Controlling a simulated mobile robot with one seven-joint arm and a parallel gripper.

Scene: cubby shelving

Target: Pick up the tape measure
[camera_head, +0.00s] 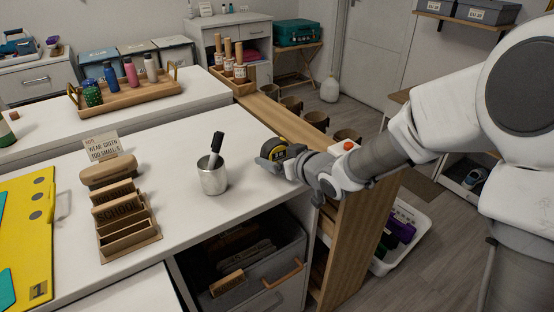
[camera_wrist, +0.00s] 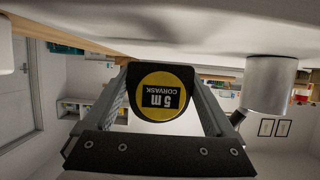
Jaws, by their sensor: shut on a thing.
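The tape measure (camera_head: 275,150) is black and yellow and sits at the right edge of the white counter (camera_head: 240,150). In the wrist view the tape measure (camera_wrist: 160,92) shows its round yellow face with "5 m" upside down. My gripper (camera_head: 279,160) reaches in from the right, low over the counter edge, and is shut on the tape measure. In the wrist view one finger of my gripper (camera_wrist: 160,100) lies along each side of it. I cannot tell whether the tape measure touches the counter.
A metal cup (camera_head: 213,178) with a black marker stands left of the tape measure. A wooden letter rack (camera_head: 125,215) and a yellow board (camera_head: 28,235) are farther left. An open drawer (camera_head: 262,275) is below the counter. The counter between cup and tape measure is clear.

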